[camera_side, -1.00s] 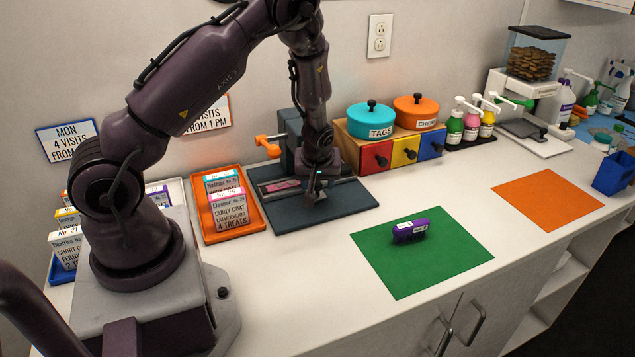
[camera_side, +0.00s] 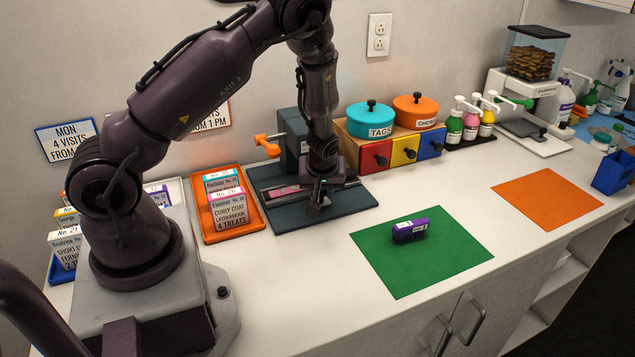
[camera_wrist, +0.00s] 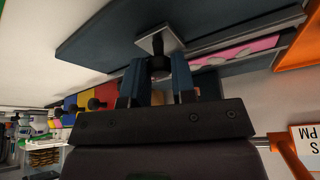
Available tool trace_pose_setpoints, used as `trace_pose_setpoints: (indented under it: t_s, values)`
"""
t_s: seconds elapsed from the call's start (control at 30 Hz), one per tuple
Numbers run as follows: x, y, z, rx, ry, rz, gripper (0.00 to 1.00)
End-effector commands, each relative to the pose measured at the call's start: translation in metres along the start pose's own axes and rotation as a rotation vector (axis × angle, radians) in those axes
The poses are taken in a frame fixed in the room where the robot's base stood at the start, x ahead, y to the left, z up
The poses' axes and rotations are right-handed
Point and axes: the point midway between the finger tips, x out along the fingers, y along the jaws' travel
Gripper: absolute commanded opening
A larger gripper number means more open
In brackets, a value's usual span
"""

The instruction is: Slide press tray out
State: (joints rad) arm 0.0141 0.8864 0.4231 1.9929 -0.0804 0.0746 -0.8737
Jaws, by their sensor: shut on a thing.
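The press (camera_side: 293,135) stands at the wall on a dark blue-grey base (camera_side: 345,203), with an orange handle (camera_side: 268,147) on its left. Its tray lies on the base and carries a pink strip (camera_side: 288,192); the strip also shows in the wrist view (camera_wrist: 240,48). My gripper (camera_side: 316,207) is low over the front part of the base. In the wrist view, my gripper (camera_wrist: 158,72) has its two blue fingers closed around the dark knob (camera_wrist: 158,45) at the tray's pale end plate (camera_wrist: 160,36). The arm hides part of the tray in the side view.
An orange card tray (camera_side: 208,238) stands close left of the base. A green mat (camera_side: 450,265) with a purple object (camera_side: 410,231) lies to the right. A drawer box (camera_side: 405,152) with two lidded pots is behind right. Bare white counter lies in front.

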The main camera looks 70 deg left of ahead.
Motion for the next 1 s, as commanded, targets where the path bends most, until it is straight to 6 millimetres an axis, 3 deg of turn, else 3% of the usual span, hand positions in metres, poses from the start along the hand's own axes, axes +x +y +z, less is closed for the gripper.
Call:
trace_pose_setpoints:
  t_s: [0.1, 0.3, 0.73, 0.77, 0.83, 1.0]
  values:
    - [-0.011, 0.013, 0.026, 0.009, -0.001, 0.004, 0.00]
    - [-0.022, 0.025, 0.053, 0.005, 0.001, 0.005, 0.00]
    - [-0.025, 0.027, 0.059, -0.002, 0.002, 0.003, 0.00]
    - [-0.025, 0.027, 0.059, -0.002, 0.002, 0.003, 0.31]
    - [-0.025, 0.027, 0.059, -0.002, 0.002, 0.003, 0.48]
    - [-0.025, 0.027, 0.059, -0.001, 0.001, 0.003, 0.50]
